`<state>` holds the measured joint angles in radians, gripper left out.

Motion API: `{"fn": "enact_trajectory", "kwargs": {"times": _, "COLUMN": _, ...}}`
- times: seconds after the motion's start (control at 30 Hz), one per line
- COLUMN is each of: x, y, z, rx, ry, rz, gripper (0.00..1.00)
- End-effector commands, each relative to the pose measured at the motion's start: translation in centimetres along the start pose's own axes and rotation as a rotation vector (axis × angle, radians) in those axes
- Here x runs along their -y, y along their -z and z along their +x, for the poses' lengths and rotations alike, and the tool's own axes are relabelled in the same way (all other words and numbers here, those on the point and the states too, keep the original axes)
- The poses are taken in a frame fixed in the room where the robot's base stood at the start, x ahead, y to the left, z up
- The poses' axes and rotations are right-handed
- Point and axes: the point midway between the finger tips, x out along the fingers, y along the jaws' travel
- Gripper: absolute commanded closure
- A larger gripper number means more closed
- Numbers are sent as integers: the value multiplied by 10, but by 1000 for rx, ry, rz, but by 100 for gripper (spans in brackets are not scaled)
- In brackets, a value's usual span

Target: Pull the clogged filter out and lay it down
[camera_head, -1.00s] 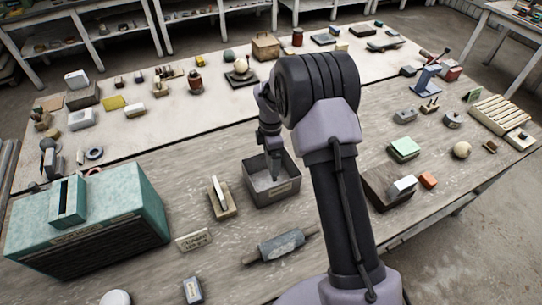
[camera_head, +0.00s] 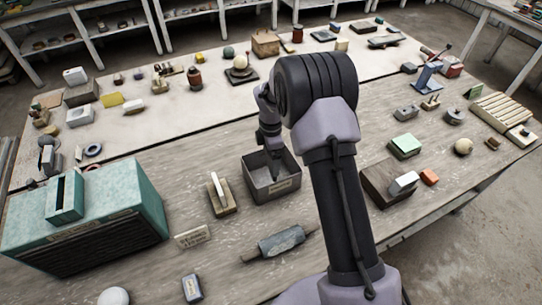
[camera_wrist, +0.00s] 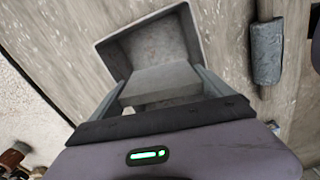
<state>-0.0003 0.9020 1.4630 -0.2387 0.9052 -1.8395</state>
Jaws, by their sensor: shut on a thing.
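My gripper (camera_head: 274,171) reaches down at the open grey metal tray (camera_head: 284,187) in the middle of the near table. In the wrist view, my gripper (camera_wrist: 162,88) is shut on a flat light-grey slab (camera_wrist: 160,82), which looks like the filter, with a finger on each side. The slab is over or inside the tray (camera_wrist: 112,55); I cannot tell whether it touches the tray's floor. In the head view my gripper and the tray wall mostly hide it. The teal housing (camera_head: 120,205) with a raised slotted top (camera_head: 66,197) stands at the left.
A wooden block with an upright pale plate (camera_head: 222,204) stands just left of the tray. A small sign (camera_head: 192,236) and a grey roller (camera_head: 280,243) lie in front. A brown block with a white piece (camera_head: 385,185) is to the right. Bare tabletop lies between them.

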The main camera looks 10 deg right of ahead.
Motion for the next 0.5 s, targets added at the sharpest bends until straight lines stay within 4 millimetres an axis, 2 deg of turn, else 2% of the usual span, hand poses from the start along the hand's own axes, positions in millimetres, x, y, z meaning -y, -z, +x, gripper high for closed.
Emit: {"fn": "enact_trajectory", "kwargs": {"times": 0.5, "x": 0, "y": 0, "z": 11, "rx": 0, "ry": 0, "rz": 0, "gripper": 58}}
